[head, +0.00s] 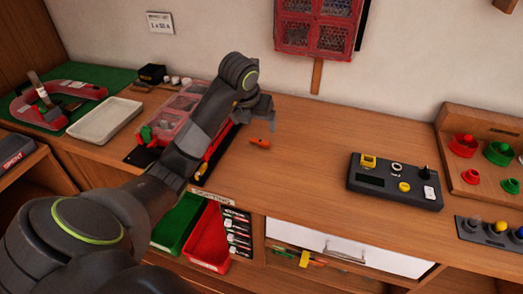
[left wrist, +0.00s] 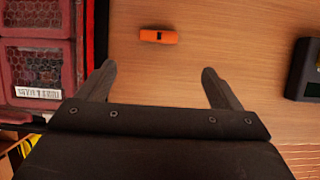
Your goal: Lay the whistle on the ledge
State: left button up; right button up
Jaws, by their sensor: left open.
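An orange whistle (head: 260,142) lies on the wooden worktop (head: 310,185), right of the pink-lidded case. It also shows near the top middle of the left wrist view (left wrist: 158,36), apart from the fingers. My left gripper (head: 262,108) is above the worktop, just behind the whistle in the head view. Its two fingers are spread and empty in the left wrist view (left wrist: 158,72). I cannot tell which surface is the ledge. My right gripper is not in view.
A red mesh-front cabinet (head: 318,27) hangs on the wall behind. A black control box (head: 396,181) and a wooden rack (head: 450,140) with red and green pieces are at right. A white tray (head: 104,121) is at left. The worktop around the whistle is clear.

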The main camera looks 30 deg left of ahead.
aim_at(260, 141)
pick_arm(q)
jog(key=b+x, duration=0.4)
jog(key=shift+f, duration=0.15)
jog(key=shift+x, duration=1.05)
jog(key=shift+w+a+f, duration=0.15)
jog(key=shift+w+f, duration=0.2)
jog(key=shift+f, duration=0.05)
jog(key=p+x, duration=0.1)
jog(key=x, duration=0.3)
jog(key=shift+w+a+f, duration=0.1)
jog(key=shift+w, duration=0.15)
jog(key=c, duration=1.1)
notch_tip(260, 141, up, 11)
jog(key=shift+r, duration=0.2)
jog(key=shift+c, duration=0.2)
